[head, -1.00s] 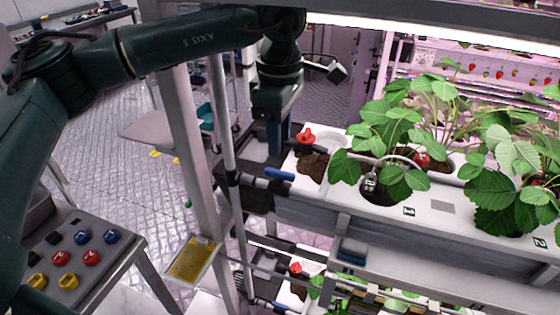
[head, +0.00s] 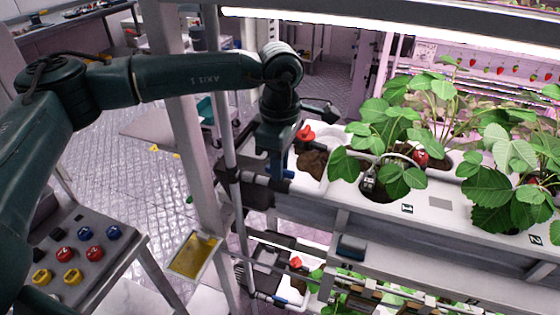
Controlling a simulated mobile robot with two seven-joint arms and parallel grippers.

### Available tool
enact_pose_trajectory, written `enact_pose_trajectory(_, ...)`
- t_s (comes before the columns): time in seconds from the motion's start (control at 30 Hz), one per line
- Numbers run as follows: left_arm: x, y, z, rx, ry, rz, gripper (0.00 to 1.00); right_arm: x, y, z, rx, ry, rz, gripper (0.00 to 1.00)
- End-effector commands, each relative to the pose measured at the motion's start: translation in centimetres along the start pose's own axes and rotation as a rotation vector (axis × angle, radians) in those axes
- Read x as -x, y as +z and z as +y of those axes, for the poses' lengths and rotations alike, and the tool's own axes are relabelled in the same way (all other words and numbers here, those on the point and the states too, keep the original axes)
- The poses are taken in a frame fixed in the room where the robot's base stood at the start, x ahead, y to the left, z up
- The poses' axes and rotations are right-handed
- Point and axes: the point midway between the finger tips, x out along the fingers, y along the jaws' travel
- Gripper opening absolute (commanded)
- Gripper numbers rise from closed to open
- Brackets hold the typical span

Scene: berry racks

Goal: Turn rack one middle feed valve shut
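The blue valve handle (head: 288,174) is at the left end of the white plant trough, on the dark pipe fitting that joins the upright grey pipe. Only a small part of the handle shows, so I cannot tell how it is turned. My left gripper (head: 274,172) points down over the valve, its fingers at the handle. I cannot tell whether the fingers touch it or are closed on it. A second blue handle (head: 279,299) shows on the lower tier. My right gripper is not in view.
Beside the gripper a red fitting (head: 305,133) stands on the trough (head: 436,213), which holds strawberry plants. The grey rack post (head: 187,130) and upright pipe (head: 230,130) are close left. A panel with coloured buttons (head: 98,277) is at lower left.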

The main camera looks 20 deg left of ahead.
Motion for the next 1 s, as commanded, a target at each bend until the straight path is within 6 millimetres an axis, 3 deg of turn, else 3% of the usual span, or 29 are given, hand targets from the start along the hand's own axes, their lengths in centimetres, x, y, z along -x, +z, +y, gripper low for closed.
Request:
enact_pose_trajectory(0.2, 0.0, 0.0, 0.0, 0.0, 0.0, 0.0, 0.0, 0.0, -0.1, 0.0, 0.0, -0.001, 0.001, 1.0)
enact_pose_trajectory(0.67, -0.1, 0.1, 0.0, -0.051, 0.001, -0.001, 0.0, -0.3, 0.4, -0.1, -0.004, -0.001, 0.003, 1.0)
enact_pose_trajectory(1.0, -0.4, 0.1, 0.0, -0.291, 0.001, -0.002, 0.0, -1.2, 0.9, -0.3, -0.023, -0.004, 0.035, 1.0)
